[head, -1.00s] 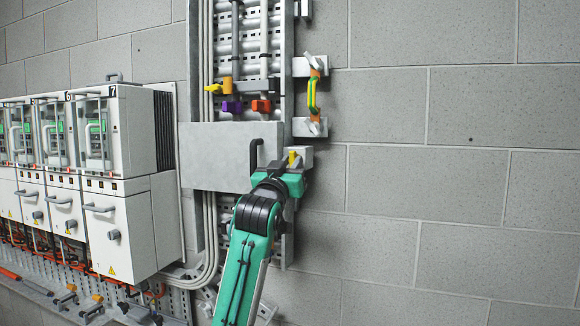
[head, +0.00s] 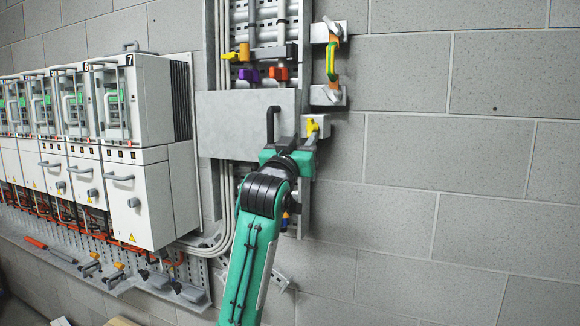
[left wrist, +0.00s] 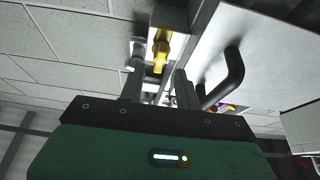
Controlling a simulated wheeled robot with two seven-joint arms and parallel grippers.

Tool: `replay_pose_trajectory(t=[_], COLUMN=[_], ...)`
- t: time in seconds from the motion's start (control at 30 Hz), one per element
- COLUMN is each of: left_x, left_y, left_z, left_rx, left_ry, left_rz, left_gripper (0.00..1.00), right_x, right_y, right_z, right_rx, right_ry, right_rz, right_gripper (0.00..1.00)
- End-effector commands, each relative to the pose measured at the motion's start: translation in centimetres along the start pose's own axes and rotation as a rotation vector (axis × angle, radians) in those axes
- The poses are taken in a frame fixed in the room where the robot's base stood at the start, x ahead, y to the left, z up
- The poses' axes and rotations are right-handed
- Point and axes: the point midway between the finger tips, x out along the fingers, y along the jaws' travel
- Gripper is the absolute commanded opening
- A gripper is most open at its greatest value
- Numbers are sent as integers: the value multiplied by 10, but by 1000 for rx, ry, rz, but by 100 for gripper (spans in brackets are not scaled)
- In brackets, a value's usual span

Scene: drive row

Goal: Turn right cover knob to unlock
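A small yellow knob (head: 312,126) sits on a grey block at the right edge of a plain grey cover plate (head: 228,124) on the wall rack. A black bar handle (head: 271,122) stands out from the plate, left of the knob. My left gripper (head: 299,145), with a green body, is just below and in front of the knob. In the left wrist view its two grey fingers (left wrist: 160,88) are spread apart, with the yellow knob (left wrist: 161,51) showing between and beyond them. Contact cannot be made out. My right gripper is not in view.
White drive cabinets (head: 130,150) stand in a row at the left. Above the plate are yellow, purple (head: 249,75) and orange (head: 279,74) valve handles. The block wall at right is bare.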

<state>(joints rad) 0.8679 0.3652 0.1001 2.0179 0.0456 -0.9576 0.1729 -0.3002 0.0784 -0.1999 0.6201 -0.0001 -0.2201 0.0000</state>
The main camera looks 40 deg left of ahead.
Motion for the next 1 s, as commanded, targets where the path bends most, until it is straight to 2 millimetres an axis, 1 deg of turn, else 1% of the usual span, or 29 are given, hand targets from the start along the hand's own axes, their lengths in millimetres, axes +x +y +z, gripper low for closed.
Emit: replay_pose_trajectory(t=[0.03, 0.2, 0.3, 0.4, 0.57, 1.0], left_x=[-16, -54, -71, -83, -92, -92], left_y=[0, 0, 0, 0, 0, 0], left_z=[5, 4, 3, 2, 1, 1], left_rx=[1, 1, 1, 1, 0, 0], left_ry=[3, 3, 2, 1, 0, -1], left_rz=[1, 0, 0, -1, 0, 0], left_gripper=[34, 34, 34, 34, 34, 34], right_x=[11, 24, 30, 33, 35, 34], right_y=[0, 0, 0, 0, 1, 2], right_z=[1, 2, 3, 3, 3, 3], right_rx=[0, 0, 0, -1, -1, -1], right_ry=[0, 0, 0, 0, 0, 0], right_rz=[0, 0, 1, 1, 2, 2], right_gripper=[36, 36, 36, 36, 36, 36])
